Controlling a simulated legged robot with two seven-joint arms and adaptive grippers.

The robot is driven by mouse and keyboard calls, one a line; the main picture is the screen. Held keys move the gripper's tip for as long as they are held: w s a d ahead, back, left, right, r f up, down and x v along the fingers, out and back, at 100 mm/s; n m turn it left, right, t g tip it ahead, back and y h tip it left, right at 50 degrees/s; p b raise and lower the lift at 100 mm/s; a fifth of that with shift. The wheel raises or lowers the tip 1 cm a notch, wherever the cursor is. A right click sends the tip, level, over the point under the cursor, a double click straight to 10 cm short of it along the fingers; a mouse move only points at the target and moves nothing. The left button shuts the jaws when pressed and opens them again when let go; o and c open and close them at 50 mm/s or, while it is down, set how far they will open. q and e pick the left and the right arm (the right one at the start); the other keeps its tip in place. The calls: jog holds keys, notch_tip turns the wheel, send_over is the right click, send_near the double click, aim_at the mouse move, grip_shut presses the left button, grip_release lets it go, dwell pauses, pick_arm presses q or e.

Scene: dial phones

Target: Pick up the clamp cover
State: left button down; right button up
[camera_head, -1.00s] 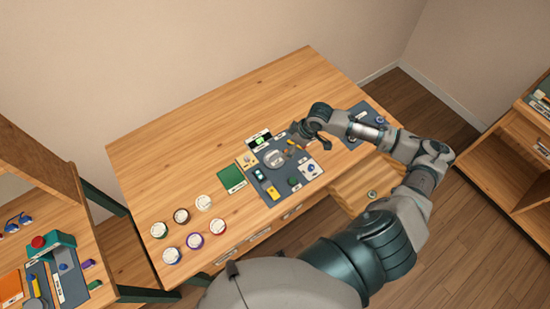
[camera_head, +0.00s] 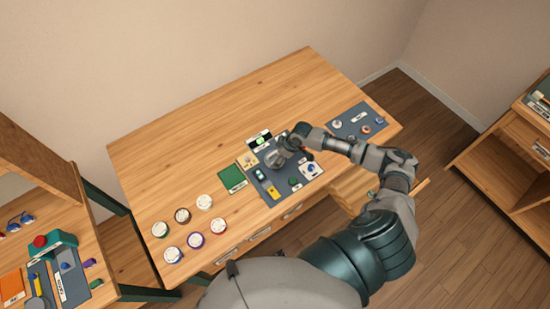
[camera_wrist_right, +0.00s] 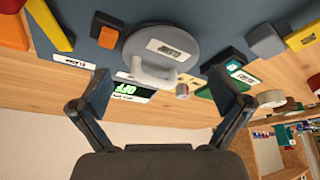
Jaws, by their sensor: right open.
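The clamp cover (camera_wrist_right: 178,42) appears to be the round grey disc with a pale raised handle (camera_wrist_right: 150,72) and a white label, on the dark mat in the right wrist view. My right gripper (camera_wrist_right: 162,92) is open, with its two fingers apart on either side of the handle's line; nothing is between the pads. In the head view my right gripper (camera_head: 277,157) is over the mat (camera_head: 262,187) and largely hides the disc. Contact with the disc cannot be told. My left gripper is not in view.
A green plate (camera_head: 232,179) lies left of the mat. Several round labelled containers (camera_head: 196,240) stand at the desk's left front. A second mat (camera_head: 350,118) with small parts lies at the right end. The back of the desk (camera_head: 220,115) is clear.

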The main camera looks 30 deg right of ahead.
aim_at(275, 158)
jog(key=shift+x, duration=1.4)
jog(key=shift+s+d, duration=0.1)
jog(key=shift+s, duration=0.05)
jog(key=c, duration=0.9)
